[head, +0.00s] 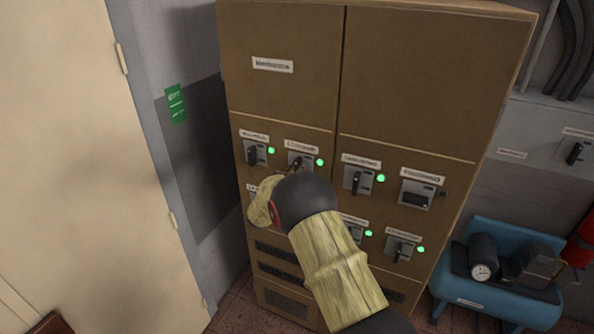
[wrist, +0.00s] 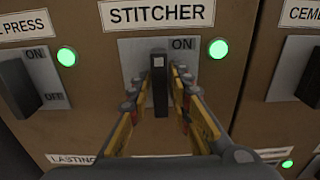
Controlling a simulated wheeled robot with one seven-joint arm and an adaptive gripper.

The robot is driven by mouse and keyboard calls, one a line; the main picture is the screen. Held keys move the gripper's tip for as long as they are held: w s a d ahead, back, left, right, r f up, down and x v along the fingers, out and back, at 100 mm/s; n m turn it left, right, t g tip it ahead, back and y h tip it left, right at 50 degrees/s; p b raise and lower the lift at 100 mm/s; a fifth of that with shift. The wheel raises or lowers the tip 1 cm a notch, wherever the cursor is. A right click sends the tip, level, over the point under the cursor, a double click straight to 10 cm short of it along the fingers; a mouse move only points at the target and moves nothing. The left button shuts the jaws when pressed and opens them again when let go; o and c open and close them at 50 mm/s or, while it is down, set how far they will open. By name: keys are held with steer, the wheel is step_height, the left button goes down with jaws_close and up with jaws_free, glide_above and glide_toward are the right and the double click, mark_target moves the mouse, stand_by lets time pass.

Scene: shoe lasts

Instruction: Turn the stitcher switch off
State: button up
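The stitcher switch (wrist: 160,85) is a black upright lever on a grey plate under a "STITCHER" label (wrist: 157,12). It points up, with "ON" beside its top, and its green lamp (wrist: 218,48) is lit. My gripper (wrist: 158,72) is open, with one finger on each side of the lever and small gaps showing. In the head view, the stitcher switch (head: 300,160) is in the upper row, partly hidden by my gripper (head: 297,169) and arm. Any "OFF" mark on its plate is hidden.
The brown cabinet (head: 270,100) carries several similar switches. A press switch (wrist: 18,88) is close on the left and another switch (wrist: 310,80) on the right, both with levers standing out. A blue compressor (head: 500,270) stands on the floor at right.

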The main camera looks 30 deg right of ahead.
jaws_close()
steer(key=shift+f+m+b, duration=0.15)
steer(key=shift+m+b, duration=0.25)
steer(key=shift+b, duration=0.65)
steer(key=m+b, duration=0.1)
steer(key=b, duration=0.1)
steer(key=shift+f+b, duration=0.15)
steer(key=shift+b, duration=0.2)
steer(key=m+b, duration=0.5)
steer(key=b, duration=0.8)
steer(key=shift+f+m, duration=0.1)
steer(key=shift+m, duration=0.3)
steer(key=m+b, duration=0.6)
steer(key=b, duration=0.8)
steer(key=shift+m, duration=0.4)
steer(key=m+b, duration=0.1)
steer(key=b, duration=0.3)
steer(key=shift+m, duration=0.4)
steer(key=m+b, duration=0.1)
steer(key=b, duration=0.1)
steer(key=shift+m+b, duration=0.3)
steer(key=shift+m, duration=0.1)
steer(key=shift+r, duration=0.2)
